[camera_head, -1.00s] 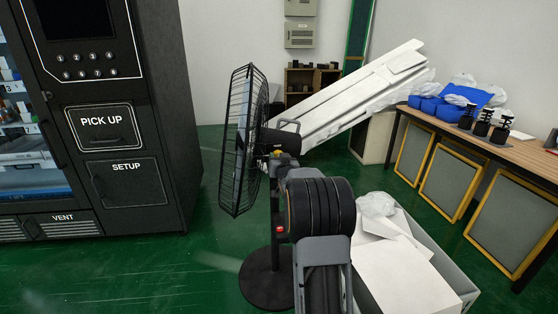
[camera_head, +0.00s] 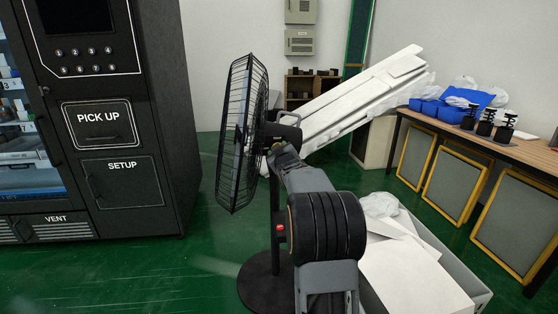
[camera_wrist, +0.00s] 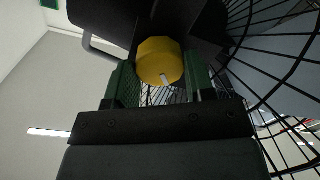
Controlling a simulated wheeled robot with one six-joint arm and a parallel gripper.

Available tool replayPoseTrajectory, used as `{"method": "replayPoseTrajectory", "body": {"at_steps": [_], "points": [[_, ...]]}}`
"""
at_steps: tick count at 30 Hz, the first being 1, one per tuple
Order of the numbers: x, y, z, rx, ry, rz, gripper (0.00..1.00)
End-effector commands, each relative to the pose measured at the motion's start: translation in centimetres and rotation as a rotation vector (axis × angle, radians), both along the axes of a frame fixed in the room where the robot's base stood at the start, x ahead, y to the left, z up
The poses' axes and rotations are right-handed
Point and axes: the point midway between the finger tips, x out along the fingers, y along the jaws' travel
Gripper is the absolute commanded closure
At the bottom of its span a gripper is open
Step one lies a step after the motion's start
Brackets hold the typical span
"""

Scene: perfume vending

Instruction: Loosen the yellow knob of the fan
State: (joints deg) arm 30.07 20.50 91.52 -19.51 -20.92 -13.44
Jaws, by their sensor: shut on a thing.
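The black fan (camera_head: 238,140) stands on its round base, with its wire cage facing left in the head view. In the wrist view, the yellow knob (camera_wrist: 160,60) sits under the dark fan body, with a small pale mark on it. My gripper (camera_wrist: 161,76) has its two green-padded fingers on either side of the knob and is shut on it. The cage wires (camera_wrist: 270,60) run close along the right. In the head view my gripper (camera_head: 270,152) is at the back of the fan head, and my arm mostly hides the knob.
A vending machine (camera_head: 115,150) stands left of the fan. A grey bin with white boards (camera_head: 415,280) is at the lower right. Green floor between machine and fan is clear.

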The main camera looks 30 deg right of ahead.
Motion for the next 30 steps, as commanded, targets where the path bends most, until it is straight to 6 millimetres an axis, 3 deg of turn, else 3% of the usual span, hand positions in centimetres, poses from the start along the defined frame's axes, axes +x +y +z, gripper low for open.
{"method": "replayPoseTrajectory", "body": {"at_steps": [18,30], "points": [[0.08,0.15,-0.37,-0.512,0.245,-0.001,0.74],[0.1,0.17,-0.16,-0.727,0.349,0.0,0.74]]}}
